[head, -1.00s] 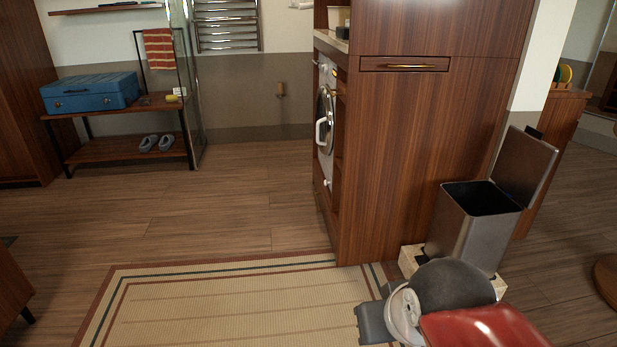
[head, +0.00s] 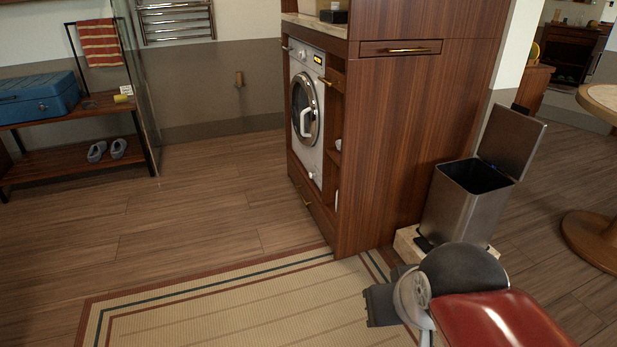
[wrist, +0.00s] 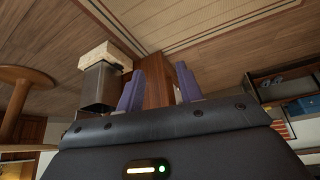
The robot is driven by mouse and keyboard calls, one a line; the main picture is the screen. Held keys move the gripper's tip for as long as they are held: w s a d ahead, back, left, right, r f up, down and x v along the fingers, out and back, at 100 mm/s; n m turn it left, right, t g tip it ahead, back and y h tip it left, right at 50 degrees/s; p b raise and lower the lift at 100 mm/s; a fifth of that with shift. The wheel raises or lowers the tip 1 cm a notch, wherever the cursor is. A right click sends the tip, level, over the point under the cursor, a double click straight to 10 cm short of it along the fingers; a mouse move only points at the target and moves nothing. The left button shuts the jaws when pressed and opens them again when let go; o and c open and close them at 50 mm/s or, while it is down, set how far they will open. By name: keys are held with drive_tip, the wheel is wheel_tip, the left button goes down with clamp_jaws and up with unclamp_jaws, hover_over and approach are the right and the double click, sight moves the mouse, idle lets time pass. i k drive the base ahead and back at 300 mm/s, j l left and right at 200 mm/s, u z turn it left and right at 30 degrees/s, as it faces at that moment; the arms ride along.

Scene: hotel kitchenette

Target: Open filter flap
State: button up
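The white washing machine (head: 308,105) is built into a wooden cabinet in the head view, seen at a slant. Its round door (head: 305,108) is shut. A small white knob-like part (head: 312,175) shows low on its front; the filter flap cannot be clearly made out. My arm is folded at the lower right of the head view, well apart from the machine. In the wrist view, which is upside down, the two purple-grey fingers of my gripper (wrist: 159,88) stand apart with nothing between them.
A steel trash bin (head: 468,205) with its lid up stands right of the cabinet, near my arm. A striped rug (head: 230,310) lies in front. A round table (head: 592,240) is at the right. The wooden floor left of the machine is clear.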

sight(317, 175)
drive_tip(key=i+j, duration=0.15)
drive_tip(key=i, duration=0.75)
drive_tip(key=i+j+u, duration=0.1)
drive_tip(key=i, duration=0.75)
drive_tip(key=i+j, duration=0.15)
drive_tip(key=i, duration=0.75)
